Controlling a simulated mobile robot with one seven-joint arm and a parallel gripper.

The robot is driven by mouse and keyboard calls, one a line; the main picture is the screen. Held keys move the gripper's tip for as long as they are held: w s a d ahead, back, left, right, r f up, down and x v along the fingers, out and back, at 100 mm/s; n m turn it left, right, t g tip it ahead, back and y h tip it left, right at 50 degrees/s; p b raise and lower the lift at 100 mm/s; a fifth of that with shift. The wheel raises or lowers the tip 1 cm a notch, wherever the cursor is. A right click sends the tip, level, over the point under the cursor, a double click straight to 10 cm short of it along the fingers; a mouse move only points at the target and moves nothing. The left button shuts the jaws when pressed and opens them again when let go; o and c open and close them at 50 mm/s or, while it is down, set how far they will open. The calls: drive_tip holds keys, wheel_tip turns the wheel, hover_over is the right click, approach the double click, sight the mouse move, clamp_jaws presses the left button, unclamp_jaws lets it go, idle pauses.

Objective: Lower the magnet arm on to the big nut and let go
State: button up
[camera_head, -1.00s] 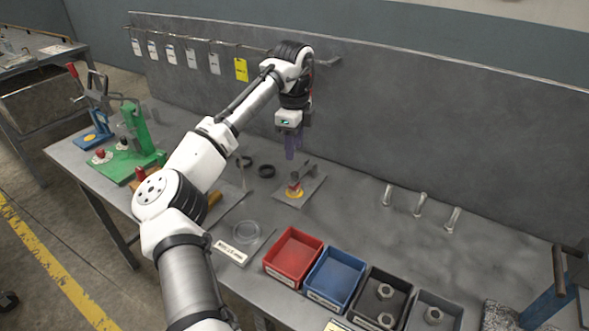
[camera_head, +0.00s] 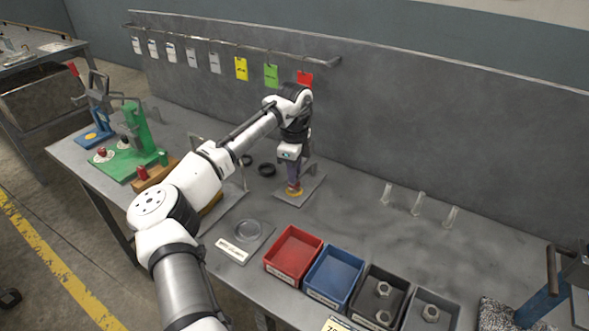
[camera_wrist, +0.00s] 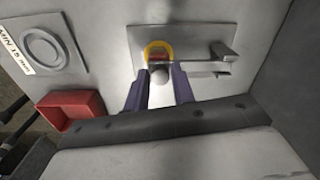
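A small grey plate fixture (camera_head: 313,186) stands on the bench, and it fills the top middle of the wrist view (camera_wrist: 205,38). It carries a yellow ring (camera_wrist: 152,46) with a red part (camera_wrist: 158,56) over it, a rounded grey knob (camera_wrist: 159,75), and a grey post with a thin arm (camera_wrist: 222,54) at the right. I take this for the magnet arm. My gripper (camera_head: 293,186) points down over it; in the wrist view its fingers (camera_wrist: 158,78) are apart, with the knob between them and a gap each side. I cannot make out a big nut at the ring.
A red bin (camera_head: 293,238), a blue bin (camera_head: 333,262), a black bin (camera_head: 363,302) with nuts and a grey bin (camera_head: 449,311) with a nut stand in front. Black rings (camera_head: 267,170) lie left of the fixture. Clear hooks (camera_head: 417,208) stand at right.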

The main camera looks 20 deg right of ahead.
clamp_jaws()
drive_tip(key=shift+d+r+p, duration=0.1)
drive_tip(key=shift+r+p, duration=0.15)
drive_tip(key=shift+p, duration=0.15)
